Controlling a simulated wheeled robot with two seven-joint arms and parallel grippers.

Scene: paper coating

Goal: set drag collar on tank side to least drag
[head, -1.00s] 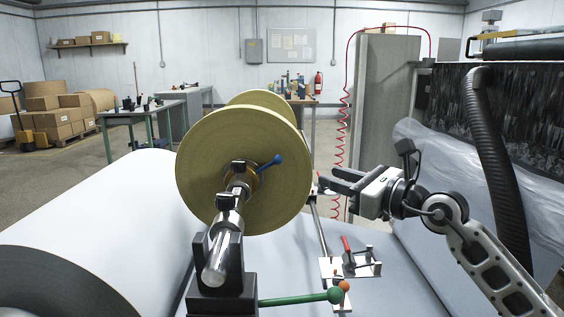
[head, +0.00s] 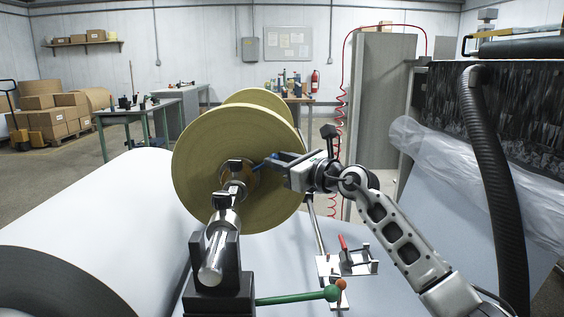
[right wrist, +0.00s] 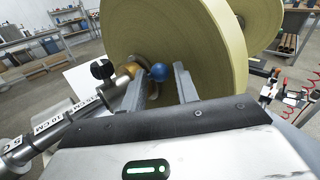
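The yellow-brown roll (head: 215,150) sits on a steel shaft (head: 215,255) in the middle of the head view. A brass-coloured collar (right wrist: 128,69) is on the shaft against the roll face. A lever with a blue ball knob (right wrist: 159,72) stands out from it, and a small blue part of the lever (head: 258,165) shows in the head view. My right gripper (head: 277,165) is at the roll face. In the right wrist view its two fingers (right wrist: 160,88) are apart, one each side of the blue knob; contact cannot be told. My left gripper is not in view.
A black shaft support (head: 225,275) and a green lever (head: 295,298) are in front. A large white roll (head: 95,235) lies left. A black hose (head: 490,180) hangs right.

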